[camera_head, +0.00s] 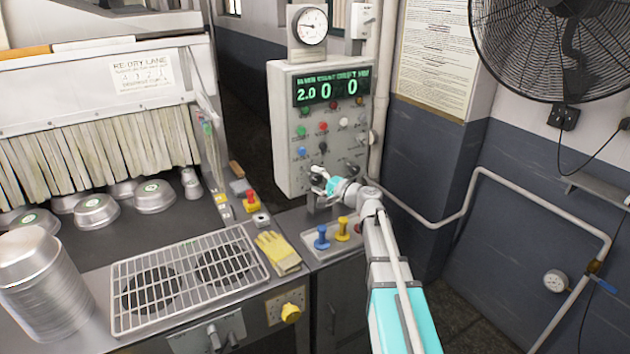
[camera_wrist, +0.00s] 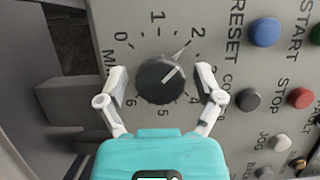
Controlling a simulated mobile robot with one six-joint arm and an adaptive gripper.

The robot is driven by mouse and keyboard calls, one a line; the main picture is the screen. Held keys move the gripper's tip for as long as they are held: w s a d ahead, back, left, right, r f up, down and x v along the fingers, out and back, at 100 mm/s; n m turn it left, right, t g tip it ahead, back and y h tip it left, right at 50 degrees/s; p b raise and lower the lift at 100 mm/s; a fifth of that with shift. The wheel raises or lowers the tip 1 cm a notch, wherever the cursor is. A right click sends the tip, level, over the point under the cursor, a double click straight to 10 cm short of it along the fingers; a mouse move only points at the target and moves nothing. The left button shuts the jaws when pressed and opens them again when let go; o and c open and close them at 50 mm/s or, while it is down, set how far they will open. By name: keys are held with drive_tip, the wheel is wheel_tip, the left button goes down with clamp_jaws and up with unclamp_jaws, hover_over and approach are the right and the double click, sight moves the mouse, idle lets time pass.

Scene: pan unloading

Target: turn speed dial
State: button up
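The speed dial (camera_wrist: 160,82) is a round black knob on the grey control panel, seen in the wrist view with numbers around it. Its white mark points up and right, toward the 2. My gripper (camera_wrist: 162,74) is open, with one finger on each side of the dial. A gap shows between each finger and the knob in the picture; depth is hard to judge. In the head view my gripper (camera_head: 320,176) is at the lower part of the control panel (camera_head: 288,92) and largely hides the dial. The panel's green display (camera_head: 330,88) reads 2.0, 0 and 0.
Blue reset (camera_wrist: 265,32) and red stop (camera_wrist: 301,97) buttons sit right of the dial in the wrist view. Below the panel are blue (camera_head: 321,238) and yellow (camera_head: 343,229) handles. A yellow glove (camera_head: 277,252) lies beside a wire rack (camera_head: 186,276).

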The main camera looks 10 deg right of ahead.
drive_tip(key=c, duration=0.8)
drive_tip(key=shift+a, duration=0.15)
drive_tip(key=shift+c, duration=0.2)
drive_tip(key=shift+n+p, duration=0.3)
drive_tip(key=shift+r, duration=0.1)
drive_tip(key=n+g+h+p, duration=0.1)
drive_tip(key=n+p, duration=0.1)
drive_tip(key=n, duration=0.1)
drive_tip(key=shift+h+p, duration=0.3)
drive_tip(key=shift+p, duration=0.05)
drive_tip(key=shift+w+d+n+h+p, duration=0.1)
drive_tip(key=shift+d+n+h+p, duration=0.1)
drive_tip(key=shift+n+h+p, duration=1.1)
drive_tip(key=shift+n+y+b, duration=0.3)
drive_tip(key=shift+n+b, duration=0.1)
drive_tip(key=shift+n, duration=0.1)
